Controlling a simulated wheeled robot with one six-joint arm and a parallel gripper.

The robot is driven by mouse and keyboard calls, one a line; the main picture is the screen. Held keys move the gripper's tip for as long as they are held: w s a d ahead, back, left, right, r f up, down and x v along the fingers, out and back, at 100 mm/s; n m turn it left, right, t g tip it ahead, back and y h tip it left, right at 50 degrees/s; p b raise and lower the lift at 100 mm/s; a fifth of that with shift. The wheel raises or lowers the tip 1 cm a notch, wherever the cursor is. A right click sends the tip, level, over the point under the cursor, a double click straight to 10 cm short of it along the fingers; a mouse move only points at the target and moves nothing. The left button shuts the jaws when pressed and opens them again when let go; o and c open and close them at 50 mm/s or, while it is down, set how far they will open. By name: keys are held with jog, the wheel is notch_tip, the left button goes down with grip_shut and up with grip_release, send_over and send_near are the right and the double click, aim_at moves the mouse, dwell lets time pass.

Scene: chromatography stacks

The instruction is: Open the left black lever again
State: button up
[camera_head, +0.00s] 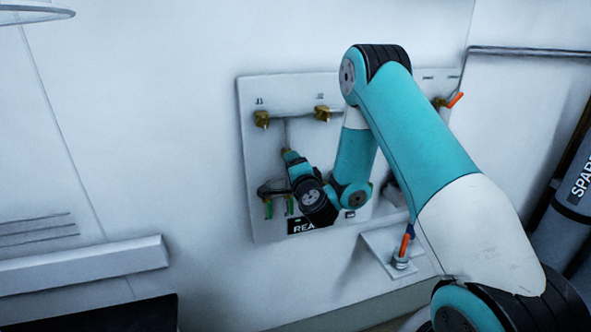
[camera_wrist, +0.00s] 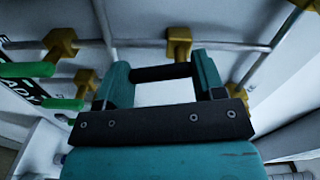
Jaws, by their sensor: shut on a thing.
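My gripper (camera_wrist: 163,78) is shut on a short black lever (camera_wrist: 160,73) in the wrist view, with one teal finger at each end of it. A brass valve body (camera_wrist: 178,45) on a grey pipe sits just behind the lever. In the head view my gripper (camera_head: 290,159) is at the lower left of the white panel (camera_head: 258,150), below the upper brass valves. The lever is too small and too covered there to make out, so its angle is unclear.
Green levers (camera_wrist: 30,70) on brass valves lie close to the left of my gripper. Upper brass valves (camera_head: 262,119) and orange-handled valves (camera_head: 455,100) are on or beside the panel. A grey cylinder (camera_head: 565,205) stands at right.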

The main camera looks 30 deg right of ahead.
jog(key=shift+a+f+m, duration=0.1)
jog(key=shift+a+m, duration=0.1)
jog(key=shift+m, duration=0.9)
jog(key=o, duration=0.9)
